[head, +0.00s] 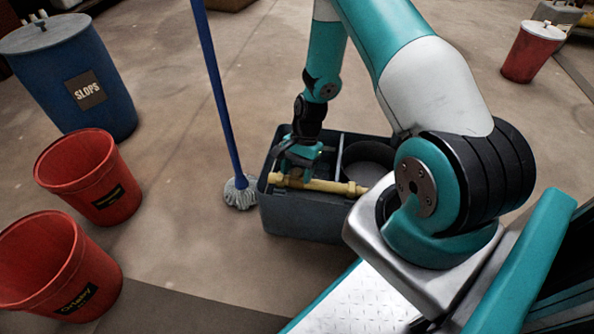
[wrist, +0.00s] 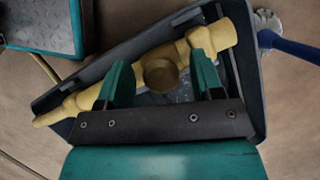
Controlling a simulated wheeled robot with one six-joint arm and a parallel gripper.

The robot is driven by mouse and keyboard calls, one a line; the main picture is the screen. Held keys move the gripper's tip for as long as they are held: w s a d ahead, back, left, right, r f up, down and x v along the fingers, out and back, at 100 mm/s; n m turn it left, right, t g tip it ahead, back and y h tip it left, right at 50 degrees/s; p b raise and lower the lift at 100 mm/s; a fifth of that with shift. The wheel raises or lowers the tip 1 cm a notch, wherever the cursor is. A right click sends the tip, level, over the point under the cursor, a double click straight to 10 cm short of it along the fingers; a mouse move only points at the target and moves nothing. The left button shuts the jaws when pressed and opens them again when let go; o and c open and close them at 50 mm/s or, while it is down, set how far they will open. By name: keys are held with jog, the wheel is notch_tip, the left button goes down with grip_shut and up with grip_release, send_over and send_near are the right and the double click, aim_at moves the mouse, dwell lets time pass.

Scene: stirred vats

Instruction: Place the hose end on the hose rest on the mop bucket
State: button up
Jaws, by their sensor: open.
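The grey mop bucket (head: 305,223) stands on the floor in the head view; its dark rim (wrist: 258,100) shows in the wrist view. The yellow hose end (head: 325,185) lies across the bucket's near side, over the rim. In the wrist view the hose end (wrist: 82,101) runs slantwise from lower left to upper right, with a round brass-coloured part at its middle. My gripper (head: 300,165) is just above the hose end. In the wrist view my gripper's (wrist: 159,62) teal fingers are apart, with the round part between them. I cannot make out the hose rest separately.
A mop (head: 222,110) with a blue handle stands left of the bucket. Red buckets (head: 88,178) and a blue drum marked SLOPS (head: 70,75) stand further left. Another red bucket (head: 531,52) is at the back right. Floor behind the bucket is clear.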

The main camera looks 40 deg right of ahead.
jog(key=p+v, duration=0.4)
jog(key=v, duration=0.8)
jog(key=w+a+r+n, duration=0.1)
jog(key=a+r+n, duration=0.4)
jog(key=a+r, duration=0.45)
jog(key=s+a+r+n+t, duration=0.1)
jog(key=s+a+r+n, duration=0.45)
jog(key=r, duration=0.25)
jog(key=s+a+r+n, duration=0.4)
jog(key=a+r+n, duration=0.1)
jog(key=a+r, duration=0.25)
jog(key=s+a+r+n, duration=0.2)
jog(key=s+r+n, duration=0.3)
jog(key=s, duration=0.4)
jog(key=shift+s+a+n+t, duration=0.2)
jog(key=shift+a+n+t, duration=0.1)
jog(key=shift+a+n, duration=0.1)
